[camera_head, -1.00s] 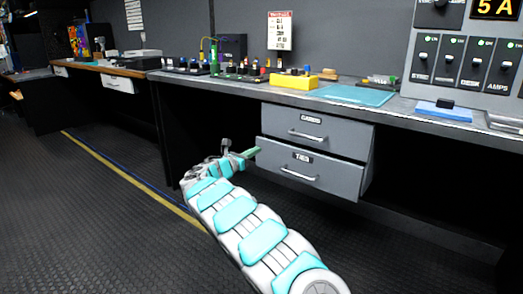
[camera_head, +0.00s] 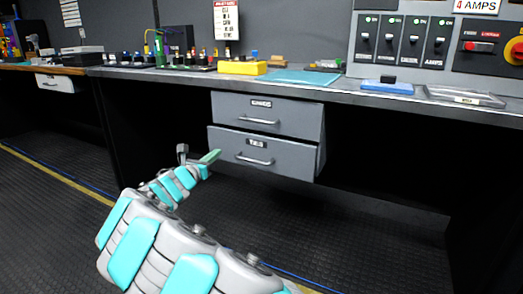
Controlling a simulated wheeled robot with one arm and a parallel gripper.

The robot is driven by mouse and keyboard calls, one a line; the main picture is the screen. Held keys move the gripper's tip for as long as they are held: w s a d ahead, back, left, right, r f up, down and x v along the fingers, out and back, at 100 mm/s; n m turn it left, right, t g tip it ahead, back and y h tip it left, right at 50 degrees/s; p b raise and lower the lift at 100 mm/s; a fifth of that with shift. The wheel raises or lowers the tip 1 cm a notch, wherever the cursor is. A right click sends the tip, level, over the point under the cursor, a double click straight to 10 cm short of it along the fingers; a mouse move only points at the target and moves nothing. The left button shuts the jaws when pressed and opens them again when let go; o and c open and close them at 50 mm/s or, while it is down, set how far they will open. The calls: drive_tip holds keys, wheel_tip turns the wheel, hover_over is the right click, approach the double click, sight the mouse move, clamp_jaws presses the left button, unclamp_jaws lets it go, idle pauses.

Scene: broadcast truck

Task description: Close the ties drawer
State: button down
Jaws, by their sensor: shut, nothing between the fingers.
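The ties drawer (camera_head: 263,155) is the lower grey drawer under the bench, with a "TIES" label and a bar handle (camera_head: 254,160). Its front stands out a little past the upper drawer, so it is partly open. The upper drawer (camera_head: 267,114) carries another label and looks shut or nearly so. My gripper (camera_head: 212,157) is at the left edge of the ties drawer front, with its green-tipped fingers shut and empty. I cannot tell whether it touches the drawer.
The bench top (camera_head: 330,88) runs above the drawers, with a yellow box (camera_head: 242,68), a teal mat (camera_head: 300,77) and a blue item (camera_head: 388,87) on it. A switch panel (camera_head: 420,45) stands at the back right. The floor below the drawers is open.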

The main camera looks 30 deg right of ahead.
drive_tip(key=s+d+m+g+b, duration=0.1)
drive_tip(key=s+d+b, duration=0.1)
drive_tip(key=s+d, duration=0.55)
approach(268, 139)
drive_tip(key=shift+h, duration=0.4)
drive_tip(key=x, duration=0.6)
drive_tip(key=shift+w+d+f+b, duration=0.25)
drive_tip(key=shift+d+f+b, duration=0.05)
drive_tip(key=shift+b, duration=0.1)
drive_tip(key=shift+d, duration=0.1)
drive_tip(key=shift+p+x, duration=0.85)
drive_tip(key=shift+x, duration=0.35)
